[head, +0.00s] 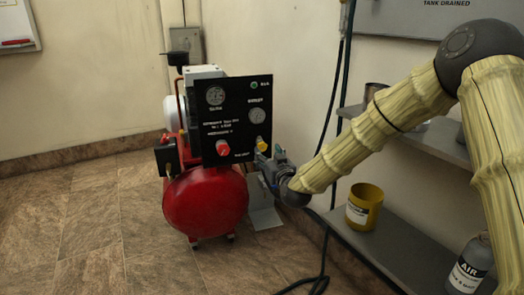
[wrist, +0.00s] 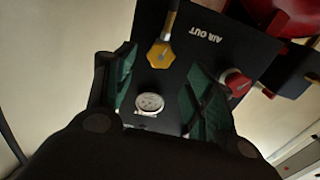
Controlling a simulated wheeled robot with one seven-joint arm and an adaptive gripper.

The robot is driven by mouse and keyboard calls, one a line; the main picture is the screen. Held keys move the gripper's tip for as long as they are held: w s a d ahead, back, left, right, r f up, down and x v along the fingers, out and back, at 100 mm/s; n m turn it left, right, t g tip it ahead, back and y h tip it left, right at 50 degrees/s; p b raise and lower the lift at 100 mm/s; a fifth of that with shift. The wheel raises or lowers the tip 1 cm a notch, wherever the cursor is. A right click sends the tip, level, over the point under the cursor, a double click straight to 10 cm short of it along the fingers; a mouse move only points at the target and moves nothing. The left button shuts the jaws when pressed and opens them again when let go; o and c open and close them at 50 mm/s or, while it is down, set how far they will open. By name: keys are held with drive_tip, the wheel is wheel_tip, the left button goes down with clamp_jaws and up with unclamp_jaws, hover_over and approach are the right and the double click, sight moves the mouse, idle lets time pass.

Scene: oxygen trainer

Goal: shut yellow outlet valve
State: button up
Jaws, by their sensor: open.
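The yellow outlet valve (head: 261,144) is a small knob at the lower right of the black panel (head: 238,100) on a red compressor. In the wrist view the yellow valve (wrist: 160,56) has a hexagonal face, with a grey stem and yellow fitting running up to the top edge. My gripper (head: 266,164) is at the panel's lower right corner, just below the valve. In the wrist view my gripper (wrist: 165,78) is open, its green-padded fingers apart. The valve shows beyond the gap, nearer the left finger; whether anything touches is unclear.
A red knob (head: 222,148) sits left of the valve. A round gauge (wrist: 149,105) shows between the fingers. The red tank (head: 205,203) is below the panel. A yellow cup (head: 364,206) and AIR bottle (head: 470,264) stand on the lower right shelf. Floor at left is clear.

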sight(263, 146)
drive_tip(key=b+x, duration=0.2)
drive_tip(key=x, duration=0.5)
drive_tip(key=shift+w+f+b, duration=0.1)
drive_tip(key=shift+w+b, duration=0.05)
drive_tip(key=shift+b, duration=0.2)
drive_tip(key=shift+c, duration=0.2)
drive_tip(key=c, duration=1)
